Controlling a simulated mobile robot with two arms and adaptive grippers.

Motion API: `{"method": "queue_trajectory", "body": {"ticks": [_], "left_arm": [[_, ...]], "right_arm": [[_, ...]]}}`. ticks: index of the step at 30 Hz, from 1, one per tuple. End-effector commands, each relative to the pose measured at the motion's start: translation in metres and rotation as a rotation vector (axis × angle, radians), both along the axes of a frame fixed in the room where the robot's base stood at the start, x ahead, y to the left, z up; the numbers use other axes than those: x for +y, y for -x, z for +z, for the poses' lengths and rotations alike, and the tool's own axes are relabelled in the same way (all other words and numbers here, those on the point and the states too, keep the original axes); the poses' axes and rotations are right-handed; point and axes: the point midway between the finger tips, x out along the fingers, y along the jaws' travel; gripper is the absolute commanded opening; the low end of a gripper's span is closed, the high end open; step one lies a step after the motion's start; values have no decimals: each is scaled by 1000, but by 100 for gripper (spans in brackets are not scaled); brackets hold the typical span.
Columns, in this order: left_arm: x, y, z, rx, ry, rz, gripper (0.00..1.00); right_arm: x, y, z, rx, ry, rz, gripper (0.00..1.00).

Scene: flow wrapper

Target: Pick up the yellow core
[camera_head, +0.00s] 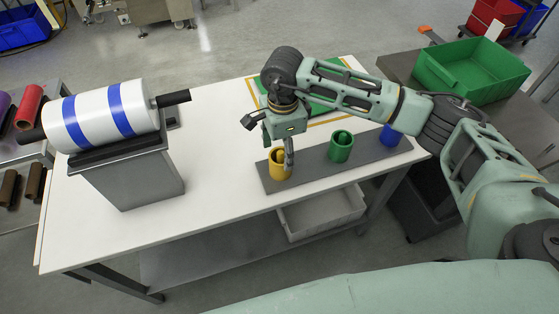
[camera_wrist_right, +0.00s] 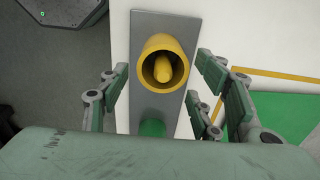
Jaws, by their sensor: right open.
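The yellow core (camera_head: 280,165) is a hollow cylinder standing upright near the left end of a grey strip (camera_head: 310,160) on the white table. In the right wrist view the yellow core (camera_wrist_right: 151,62) shows from above, with a yellow peg inside its opening. My right gripper (camera_head: 270,143) is just above the yellow core, pointing down, with one finger in front of it. In the right wrist view the open fingers of my right gripper (camera_wrist_right: 160,90) are spread on both sides of the core, with nothing held. My left gripper is not in view.
A green core (camera_head: 341,147) and a blue core (camera_head: 388,137) stand along the same strip to the right. A white roll with blue bands (camera_head: 96,115) sits on a metal stand at left. A green bin (camera_head: 470,72) stands at the back right. The table's front left is clear.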

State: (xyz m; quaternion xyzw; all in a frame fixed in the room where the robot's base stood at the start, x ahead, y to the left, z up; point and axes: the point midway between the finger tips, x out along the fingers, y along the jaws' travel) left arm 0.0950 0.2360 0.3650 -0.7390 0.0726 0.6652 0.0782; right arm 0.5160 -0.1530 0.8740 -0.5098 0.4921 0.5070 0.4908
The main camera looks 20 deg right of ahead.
Motion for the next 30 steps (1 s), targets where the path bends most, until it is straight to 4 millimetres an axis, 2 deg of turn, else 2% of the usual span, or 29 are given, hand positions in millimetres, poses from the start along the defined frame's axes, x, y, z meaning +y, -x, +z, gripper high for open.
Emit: {"method": "queue_trajectory", "body": {"ticks": [1, 3, 6, 8, 12, 16, 21, 30], "left_arm": [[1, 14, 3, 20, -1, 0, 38], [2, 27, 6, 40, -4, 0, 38], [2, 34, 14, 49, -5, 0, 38], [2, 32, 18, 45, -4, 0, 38], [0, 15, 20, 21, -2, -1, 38], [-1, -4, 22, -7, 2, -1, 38], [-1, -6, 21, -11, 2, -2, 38], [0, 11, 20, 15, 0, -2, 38]], "right_arm": [[1, 1, -4, 2, -1, 0, 58], [1, 2, -12, 3, -1, 1, 58], [2, 4, -26, 5, -2, -1, 58], [3, 5, -35, 4, -2, -1, 58], [3, 4, -53, 2, -2, 0, 58], [3, 3, -58, -1, -4, 1, 58], [3, 3, -58, -1, -4, 1, 57], [3, 3, -58, -1, -4, 1, 31]]}}
